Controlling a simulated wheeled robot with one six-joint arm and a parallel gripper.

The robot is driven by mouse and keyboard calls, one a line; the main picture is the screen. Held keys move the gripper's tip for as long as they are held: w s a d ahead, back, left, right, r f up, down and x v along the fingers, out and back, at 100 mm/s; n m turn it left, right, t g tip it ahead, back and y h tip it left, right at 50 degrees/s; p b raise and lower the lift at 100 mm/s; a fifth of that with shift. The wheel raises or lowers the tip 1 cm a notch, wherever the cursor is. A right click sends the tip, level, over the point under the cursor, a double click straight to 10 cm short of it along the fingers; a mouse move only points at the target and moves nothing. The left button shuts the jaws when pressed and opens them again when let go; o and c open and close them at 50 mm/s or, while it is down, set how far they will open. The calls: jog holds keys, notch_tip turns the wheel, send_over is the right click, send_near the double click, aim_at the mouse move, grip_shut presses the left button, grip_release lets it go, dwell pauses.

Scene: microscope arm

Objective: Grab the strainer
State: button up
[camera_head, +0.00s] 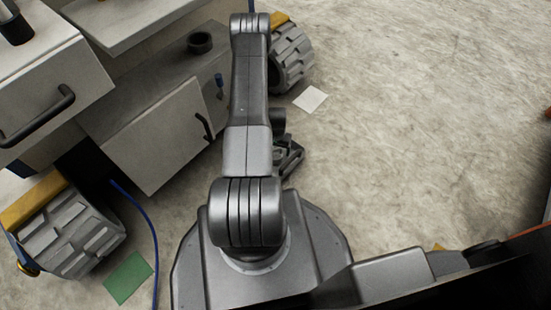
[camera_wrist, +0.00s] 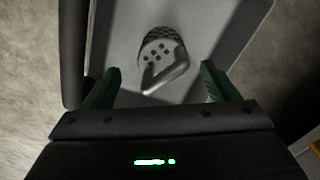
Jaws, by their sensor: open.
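The strainer (camera_wrist: 161,55) is a grey piece with a perforated cup and a looped handle pointing toward me. It shows in the wrist view, resting in a pale, shallow tray-like surface (camera_wrist: 118,28). My gripper (camera_wrist: 160,67) is open, with one green finger to the left of the strainer and one to the right. Gaps show on both sides, and the fingers do not appear to touch it. How far it lies beyond the fingertips is hard to tell. In the head view, my arm hides most of the gripper, and I cannot make out the strainer.
Grey cabinets with a drawer (camera_head: 150,140) and dark handles stand at left. A dark ring-shaped item (camera_head: 199,42) sits on top. Treaded wheels (camera_head: 75,235) stand at lower left and top centre (camera_head: 291,60). A blue cable (camera_head: 150,220) runs down. The floor (camera_head: 420,130) at right is clear.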

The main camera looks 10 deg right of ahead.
jog(key=shift+w+a+f+b, duration=0.15)
jog(key=shift+f+b, duration=1.2)
jog(key=shift+f, duration=1.4)
jog(key=shift+c, duration=0.4)
jog(key=shift+r, duration=0.1)
jog(key=c, duration=1)
